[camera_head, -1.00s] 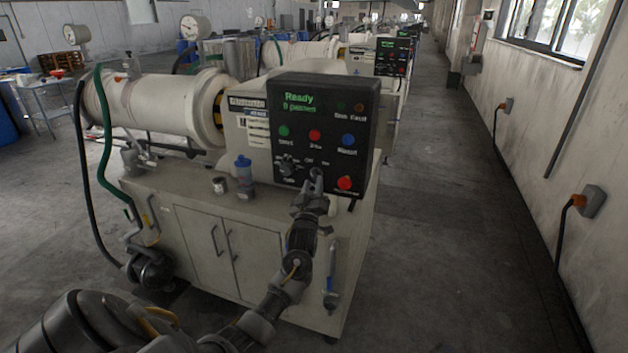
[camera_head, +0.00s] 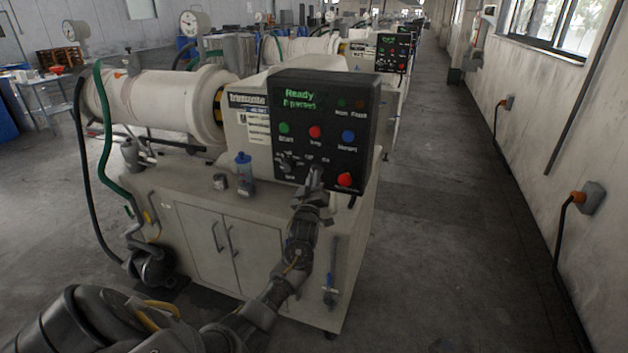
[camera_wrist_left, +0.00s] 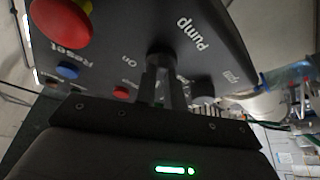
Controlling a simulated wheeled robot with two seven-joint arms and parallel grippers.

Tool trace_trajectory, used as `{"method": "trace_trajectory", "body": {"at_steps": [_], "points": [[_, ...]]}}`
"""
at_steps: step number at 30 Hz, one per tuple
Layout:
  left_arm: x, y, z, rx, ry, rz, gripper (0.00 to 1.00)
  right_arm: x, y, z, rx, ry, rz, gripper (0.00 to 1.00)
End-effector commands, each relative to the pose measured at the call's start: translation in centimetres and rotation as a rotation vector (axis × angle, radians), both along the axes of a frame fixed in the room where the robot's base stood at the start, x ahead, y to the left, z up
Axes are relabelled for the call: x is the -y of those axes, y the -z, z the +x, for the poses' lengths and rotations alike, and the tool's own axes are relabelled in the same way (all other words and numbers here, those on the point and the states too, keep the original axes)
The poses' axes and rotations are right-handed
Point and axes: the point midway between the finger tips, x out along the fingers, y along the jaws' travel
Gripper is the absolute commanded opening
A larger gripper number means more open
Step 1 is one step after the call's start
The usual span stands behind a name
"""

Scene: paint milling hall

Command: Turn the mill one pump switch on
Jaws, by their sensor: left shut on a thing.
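The mill one control panel (camera_head: 325,130) is a black box on the near machine, with a green "Ready" display, coloured buttons and a red emergency button. My left gripper (camera_head: 316,174) is at the panel's lower part, left of the red button, and covers the pump switch in the head view. In the left wrist view, my gripper fingers (camera_wrist_left: 166,84) are shut on the pump switch (camera_wrist_left: 162,52), between the words "On" and "Pump". The switch is mostly hidden by the fingers, so its exact setting cannot be told. My right gripper is not in view.
Another selector knob (camera_head: 287,166) sits left of the pump switch. A blue-handled valve (camera_head: 330,290) is on the cabinet side. The aisle floor (camera_head: 440,240) at the right is clear.

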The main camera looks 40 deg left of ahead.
Motion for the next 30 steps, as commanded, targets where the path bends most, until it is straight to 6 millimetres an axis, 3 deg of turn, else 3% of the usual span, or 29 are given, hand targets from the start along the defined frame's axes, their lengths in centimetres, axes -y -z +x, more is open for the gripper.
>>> {"method": "trace_trajectory", "body": {"at_steps": [11,30], "points": [[-0.2,0.3,-0.1,-0.061,0.002,0.17,0.0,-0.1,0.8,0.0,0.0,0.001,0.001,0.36],[-0.8,0.2,-0.3,-0.254,0.001,0.723,0.0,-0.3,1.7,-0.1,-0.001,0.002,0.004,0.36]]}}
